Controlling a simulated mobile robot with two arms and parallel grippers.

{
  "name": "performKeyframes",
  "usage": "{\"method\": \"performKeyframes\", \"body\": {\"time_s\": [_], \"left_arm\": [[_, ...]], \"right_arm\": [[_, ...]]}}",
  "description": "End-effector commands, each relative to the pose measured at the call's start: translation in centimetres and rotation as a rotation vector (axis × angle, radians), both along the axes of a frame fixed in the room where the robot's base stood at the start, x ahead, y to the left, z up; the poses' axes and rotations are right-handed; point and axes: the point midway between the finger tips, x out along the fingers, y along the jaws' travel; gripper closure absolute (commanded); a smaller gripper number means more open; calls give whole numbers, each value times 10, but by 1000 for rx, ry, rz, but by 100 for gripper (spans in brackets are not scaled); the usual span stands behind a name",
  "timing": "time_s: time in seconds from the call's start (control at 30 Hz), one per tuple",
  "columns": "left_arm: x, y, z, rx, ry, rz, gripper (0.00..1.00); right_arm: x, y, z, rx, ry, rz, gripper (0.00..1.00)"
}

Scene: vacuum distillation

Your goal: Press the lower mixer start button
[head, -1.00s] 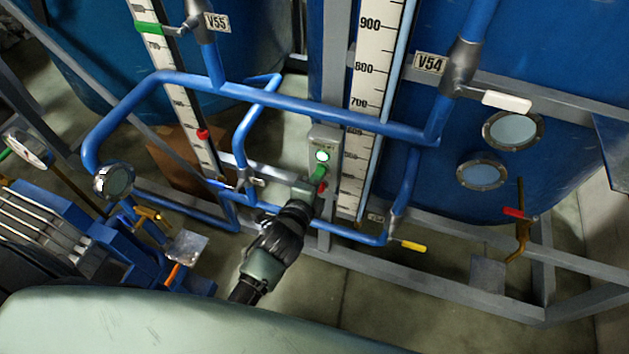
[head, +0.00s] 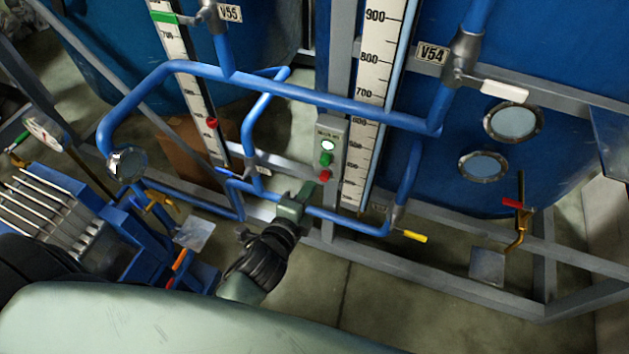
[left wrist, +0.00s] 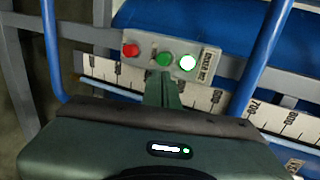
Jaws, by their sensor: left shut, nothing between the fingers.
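A grey control box (head: 339,142) is fixed to the upright frame post. It has a bright white lamp (head: 327,145) at the top, a green button (head: 326,159) below it and a red button (head: 325,175) at the bottom. My left gripper (head: 307,190) is shut and empty, just below and left of the box, apart from the buttons. In the left wrist view the gripper's fingers (left wrist: 162,78) point toward the green button (left wrist: 164,60), with the red button (left wrist: 130,49) to its left and the lit lamp (left wrist: 188,63) to its right. My right gripper is not in view.
Blue pipes (head: 300,107) run above, beside and below the box, close to my left gripper. Two level scales (head: 376,60) stand by the blue tanks. A yellow valve handle (head: 414,236) sticks out at lower right. Blue equipment (head: 130,235) stands at the left.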

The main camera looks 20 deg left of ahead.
Motion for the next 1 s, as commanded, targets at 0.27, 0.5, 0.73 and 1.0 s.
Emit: {"method": "performKeyframes", "body": {"time_s": [0.27, 0.5, 0.73, 1.0], "left_arm": [[-34, 1, 10, -2, 2, 0, 100], [-37, 1, 11, -1, 1, -1, 100], [-36, 1, 11, -1, 1, -1, 100], [-38, 0, -4, -24, 29, 4, 100]], "right_arm": [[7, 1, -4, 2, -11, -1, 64], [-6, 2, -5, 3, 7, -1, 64], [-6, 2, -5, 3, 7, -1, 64], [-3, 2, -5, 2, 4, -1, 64]]}}
